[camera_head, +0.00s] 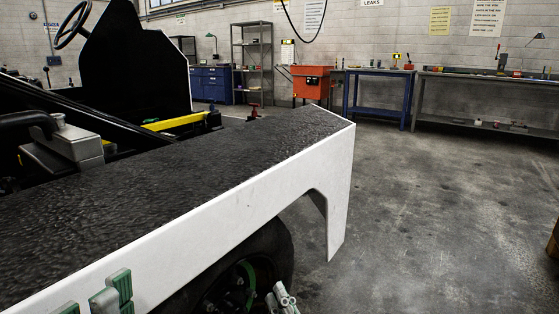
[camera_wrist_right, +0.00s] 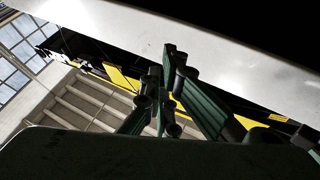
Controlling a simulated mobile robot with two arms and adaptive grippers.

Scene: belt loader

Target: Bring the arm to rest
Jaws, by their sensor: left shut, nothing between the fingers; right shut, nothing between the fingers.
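My left gripper (camera_head: 106,297) shows at the bottom left of the head view as green finger pads, in front of the loader's white side. It is shut and holds nothing. My right gripper (camera_head: 282,298) shows at the bottom edge of the head view, in front of the loader's wheel; most of it is cut off by the frame. In the right wrist view its dark green fingers (camera_wrist_right: 165,95) come together with nothing between them. The rest of both arms is out of view.
The belt loader's black deck and white side panel (camera_head: 225,208) fill the left, with a tire (camera_head: 262,243) below. A steering wheel (camera_head: 73,24) stands at upper left. Blue cabinets, an orange tool cart (camera_head: 312,82) and workbenches line the back wall. Open concrete floor lies at right.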

